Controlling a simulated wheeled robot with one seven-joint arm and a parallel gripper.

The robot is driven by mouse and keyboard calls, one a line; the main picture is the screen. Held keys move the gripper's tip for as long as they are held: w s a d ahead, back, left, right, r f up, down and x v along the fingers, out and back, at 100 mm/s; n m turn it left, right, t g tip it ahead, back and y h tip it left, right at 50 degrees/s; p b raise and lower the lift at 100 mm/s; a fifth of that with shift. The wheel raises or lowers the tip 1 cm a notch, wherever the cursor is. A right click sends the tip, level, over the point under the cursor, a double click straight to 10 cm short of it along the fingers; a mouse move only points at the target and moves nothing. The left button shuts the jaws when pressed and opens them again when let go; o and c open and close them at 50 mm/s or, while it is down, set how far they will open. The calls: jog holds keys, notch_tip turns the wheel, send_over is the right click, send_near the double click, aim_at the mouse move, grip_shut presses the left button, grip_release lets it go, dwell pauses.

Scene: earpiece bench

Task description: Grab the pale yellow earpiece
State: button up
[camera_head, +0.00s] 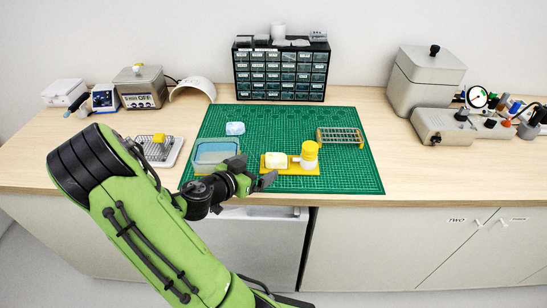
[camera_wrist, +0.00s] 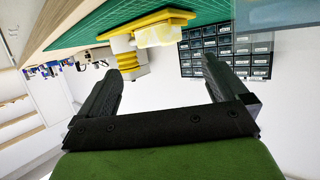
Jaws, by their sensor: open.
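A pale yellow, rounded block-like piece (camera_head: 277,160), which looks like the earpiece, sits on a flat yellow base (camera_head: 292,170) on the green mat. It also shows in the wrist view (camera_wrist: 160,36), partly translucent-looking, near the top between the finger directions. A white and yellow cylinder (camera_head: 309,155) stands on the same base, just right of it; it shows in the wrist view (camera_wrist: 130,62) too. My gripper (camera_head: 264,182) is in front and slightly left of the pale piece, apart from it. In the wrist view its fingers (camera_wrist: 162,76) are wide apart with nothing between them.
A clear blue-bottomed tray (camera_head: 214,146) lies left of the base, close to my wrist. A wire rack (camera_head: 340,136) stands to the right. A drawer cabinet (camera_head: 281,72) is behind. A metal grid tray (camera_head: 154,150) with a yellow piece is at left. The mat's right front is clear.

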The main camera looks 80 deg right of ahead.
aim_at(276, 157)
jog(key=x, duration=0.8)
jog(key=shift+s+d+p, duration=0.1)
jog(key=shift+d+p, duration=0.1)
jog(key=shift+p, duration=0.2)
jog(key=shift+a, duration=0.15)
jog(key=shift+c, duration=0.5)
jog(key=c, duration=1)
jog(key=shift+r, duration=0.4)
jog(key=r, duration=0.2)
jog(key=shift+a+r, duration=0.25)
jog(key=shift+r, duration=0.15)
jog(key=w+a+b, duration=0.2)
jog(key=a, duration=0.3)
jog(key=w+a+b, duration=0.2)
jog(key=a, duration=0.4)
jog(key=w+a+b, duration=0.2)
jog(key=a, duration=0.3)
jog(key=shift+w+a, duration=0.15)
jog(key=shift+w, duration=0.15)
